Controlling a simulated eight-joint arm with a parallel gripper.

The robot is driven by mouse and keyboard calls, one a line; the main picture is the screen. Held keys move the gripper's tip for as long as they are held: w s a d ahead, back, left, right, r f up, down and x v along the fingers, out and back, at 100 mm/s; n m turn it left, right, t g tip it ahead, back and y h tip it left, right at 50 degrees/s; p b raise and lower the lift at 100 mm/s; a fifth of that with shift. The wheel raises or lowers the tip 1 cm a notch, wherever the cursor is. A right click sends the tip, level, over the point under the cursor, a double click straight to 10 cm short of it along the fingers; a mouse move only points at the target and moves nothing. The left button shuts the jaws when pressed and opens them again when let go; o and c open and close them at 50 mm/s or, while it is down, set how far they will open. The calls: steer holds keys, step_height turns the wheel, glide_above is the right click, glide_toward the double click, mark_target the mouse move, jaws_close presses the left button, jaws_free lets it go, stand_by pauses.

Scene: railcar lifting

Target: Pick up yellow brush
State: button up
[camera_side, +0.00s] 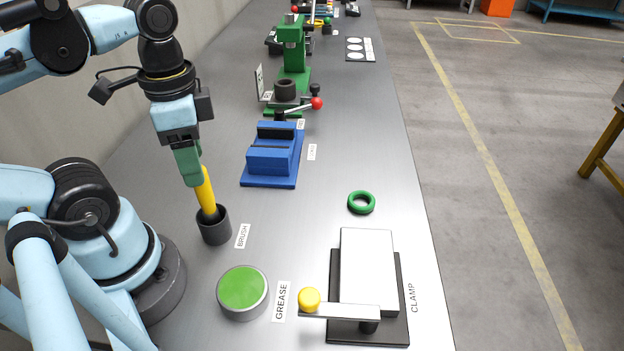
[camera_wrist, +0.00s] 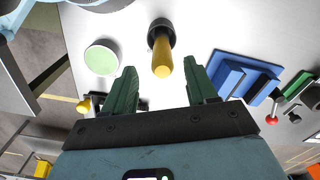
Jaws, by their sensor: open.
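The yellow brush (camera_side: 207,192) stands in a dark round cup (camera_side: 214,228) beside the BRUSH label, leaning slightly, with its handle up. In the wrist view the brush handle (camera_wrist: 162,60) points toward me from the cup (camera_wrist: 161,27), between the lines of my two green fingers. My gripper (camera_side: 190,178) is at the top of the handle in the side view, pointing down. In the wrist view the fingers of my gripper (camera_wrist: 160,80) are apart, one on each side of the handle end, with gaps on both sides. The brush's bristle end is hidden in the cup.
A green-topped grease tin (camera_side: 242,288) stands in front of the cup. A clamp (camera_side: 368,285) with a yellow knob and a green ring (camera_side: 361,202) are to the right. A blue vise (camera_side: 273,155) and a green press (camera_side: 293,60) stand behind. The bench between them is bare.

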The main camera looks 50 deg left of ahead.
mark_target(204, 187)
steer(key=shift+w+f, duration=0.15)
steer(key=shift+f, duration=1.65)
steer(key=shift+w+f, duration=0.1)
steer(key=shift+f, duration=1.7)
jaws_close()
steer(key=shift+r, duration=0.15)
